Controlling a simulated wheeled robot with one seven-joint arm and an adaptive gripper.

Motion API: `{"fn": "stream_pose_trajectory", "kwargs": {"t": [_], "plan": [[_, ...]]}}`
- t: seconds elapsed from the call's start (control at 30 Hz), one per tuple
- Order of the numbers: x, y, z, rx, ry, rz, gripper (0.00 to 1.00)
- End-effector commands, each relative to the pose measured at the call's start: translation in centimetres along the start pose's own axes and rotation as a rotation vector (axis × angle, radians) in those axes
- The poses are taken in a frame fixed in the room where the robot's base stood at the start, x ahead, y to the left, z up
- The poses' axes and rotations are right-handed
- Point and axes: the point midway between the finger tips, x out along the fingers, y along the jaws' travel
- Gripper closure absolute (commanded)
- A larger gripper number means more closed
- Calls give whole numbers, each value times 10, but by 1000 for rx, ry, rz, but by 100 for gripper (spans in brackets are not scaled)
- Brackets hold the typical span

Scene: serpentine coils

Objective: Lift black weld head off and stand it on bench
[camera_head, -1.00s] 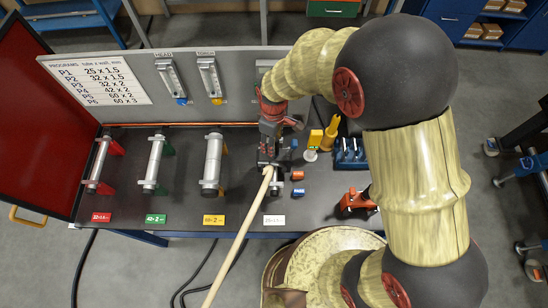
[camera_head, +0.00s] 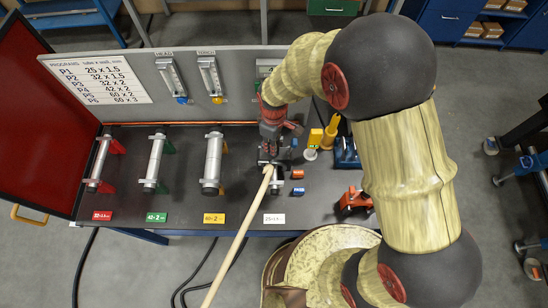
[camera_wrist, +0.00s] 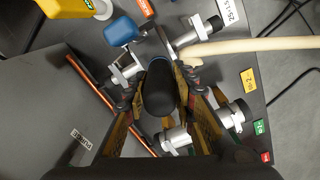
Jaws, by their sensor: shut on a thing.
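The black weld head (camera_wrist: 160,88) shows in the wrist view as a dark rounded body between my two fingers. My gripper (camera_wrist: 162,92) is shut on it. In the head view my gripper (camera_head: 270,148) points down over the weld head at the fourth station, behind the white label.
The dark bench (camera_head: 130,205) carries silver tube stations (camera_head: 213,160) to the left. A yellow bottle (camera_head: 331,130), a blue rack (camera_head: 346,152) and an orange tool (camera_head: 355,200) stand to the right. A grey back panel (camera_head: 130,95) rises behind. The front right bench has some bare room.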

Motion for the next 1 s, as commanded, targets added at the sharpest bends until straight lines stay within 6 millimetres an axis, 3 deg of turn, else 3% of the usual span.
{"fn": "stream_pose_trajectory", "kwargs": {"t": [0.3,1.0], "plan": [[0,0,0,0,0,0,100],[-2,2,-2,0,4,3,100]]}}
